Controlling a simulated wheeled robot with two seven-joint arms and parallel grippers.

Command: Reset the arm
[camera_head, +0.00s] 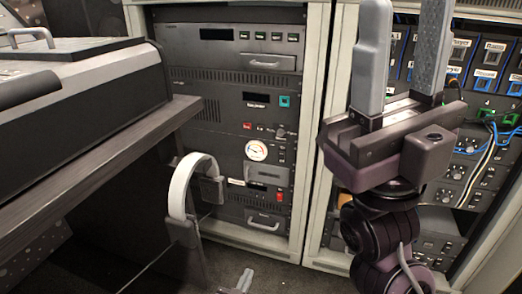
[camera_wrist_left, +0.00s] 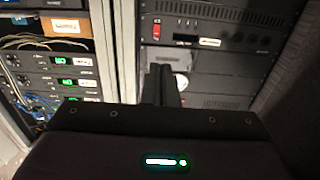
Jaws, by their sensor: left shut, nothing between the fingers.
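My right gripper (camera_head: 404,30) stands large at the right of the head view, fingers pointing up. Its two grey fingers are wide apart with nothing between them, and their tips reach the top edge of the picture. Only grey fingertips of my left gripper (camera_head: 244,281) show, low at the bottom middle of the head view. In the left wrist view the left gripper (camera_wrist_left: 162,85) has its dark fingers together, empty, in front of a rack. Most of the left arm is out of view.
An equipment rack (camera_head: 230,75) stands in the middle, with a cabled rack (camera_head: 490,75) behind my right gripper. A dark desk (camera_head: 110,130) bears a console (camera_head: 85,85) at left. White headphones (camera_head: 183,185) hang below its edge. Some floor is bare at the bottom.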

